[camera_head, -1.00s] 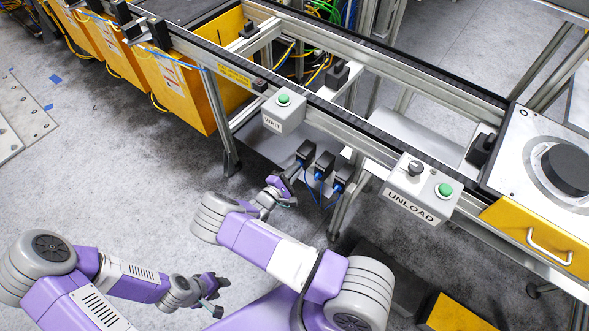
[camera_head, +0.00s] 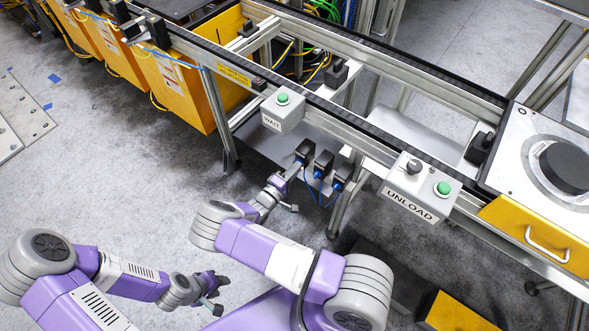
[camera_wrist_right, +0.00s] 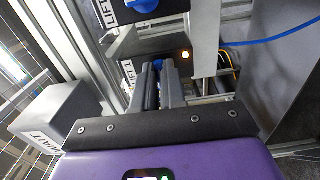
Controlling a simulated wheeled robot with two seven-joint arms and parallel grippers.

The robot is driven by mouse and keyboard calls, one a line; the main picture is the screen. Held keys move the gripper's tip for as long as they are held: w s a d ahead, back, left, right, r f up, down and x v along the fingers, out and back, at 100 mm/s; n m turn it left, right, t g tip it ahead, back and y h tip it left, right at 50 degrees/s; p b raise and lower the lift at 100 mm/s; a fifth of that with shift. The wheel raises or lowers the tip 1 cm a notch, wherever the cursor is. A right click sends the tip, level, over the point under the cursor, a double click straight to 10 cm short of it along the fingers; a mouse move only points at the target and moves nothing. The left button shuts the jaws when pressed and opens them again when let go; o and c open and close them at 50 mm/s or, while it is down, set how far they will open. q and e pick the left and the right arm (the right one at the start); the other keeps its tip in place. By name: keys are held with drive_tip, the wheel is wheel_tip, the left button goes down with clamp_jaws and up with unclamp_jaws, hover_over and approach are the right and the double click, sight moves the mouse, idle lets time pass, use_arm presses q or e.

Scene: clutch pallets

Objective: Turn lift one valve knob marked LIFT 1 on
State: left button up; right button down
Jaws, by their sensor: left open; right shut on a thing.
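The LIFT 1 valve knob is blue and shows partly in the right wrist view (camera_wrist_right: 158,65), beside its white label (camera_wrist_right: 128,74). My right gripper (camera_wrist_right: 162,80) is shut on this knob; its fingers hide most of it, so I cannot tell how far it is turned. A second blue knob (camera_wrist_right: 143,5) with a LIFT label sits above it. In the head view, my right gripper (camera_head: 288,178) is at the leftmost of three dark valve units (camera_head: 305,152) under the conveyor. My left gripper (camera_head: 217,286) is open and empty over the floor.
A WAIT button box (camera_head: 283,110) hangs above the valves, and it stands close on the left in the right wrist view (camera_wrist_right: 55,115). An UNLOAD box (camera_head: 421,187) is to the right. The conveyor rail (camera_head: 350,130) runs above. Open floor (camera_head: 120,200) lies left.

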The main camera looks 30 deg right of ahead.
idle(0.4)
drive_tip(key=c, duration=1.2)
unclamp_jaws()
drive_tip(key=p+v, duration=0.1)
drive_tip(key=v, duration=0.6)
drive_tip(key=shift+a, duration=0.25)
drive_tip(key=shift+s, duration=0.1)
